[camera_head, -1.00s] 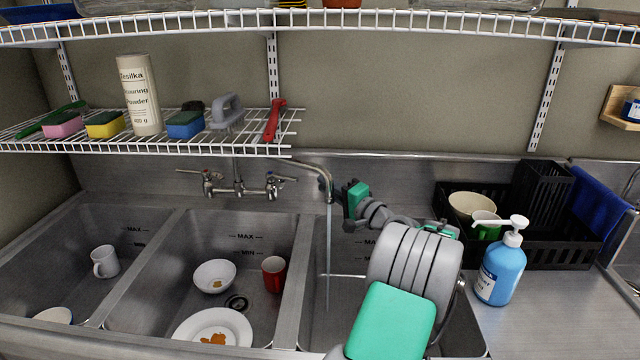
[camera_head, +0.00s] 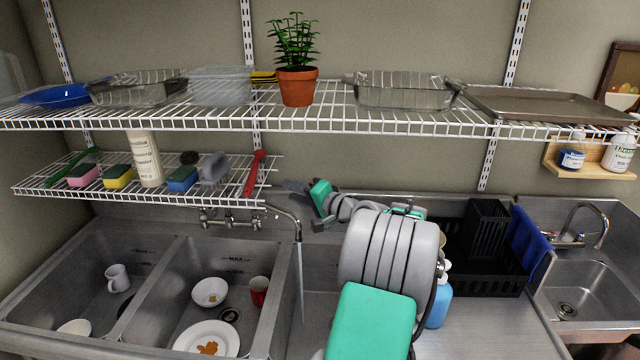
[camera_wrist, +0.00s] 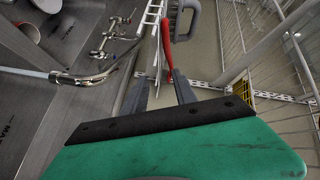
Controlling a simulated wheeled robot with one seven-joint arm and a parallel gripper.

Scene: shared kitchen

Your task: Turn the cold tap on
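A wall-mounted metal tap (camera_head: 230,217) stands behind the sinks, with a lever on each side; it also shows in the wrist view (camera_wrist: 112,38). Its curved spout (camera_head: 285,212) reaches to the right, and a thin stream of water (camera_head: 301,285) falls from it. Another tap (camera_head: 590,222) stands at the small right basin.
A wire shelf (camera_head: 225,190) with sponges and a red-handled brush (camera_head: 254,172) hangs close above the tap. A higher shelf (camera_head: 330,120) holds a potted plant and glass dishes. A blue bottle (camera_head: 438,305) and black rack (camera_head: 480,275) stand right of my arm.

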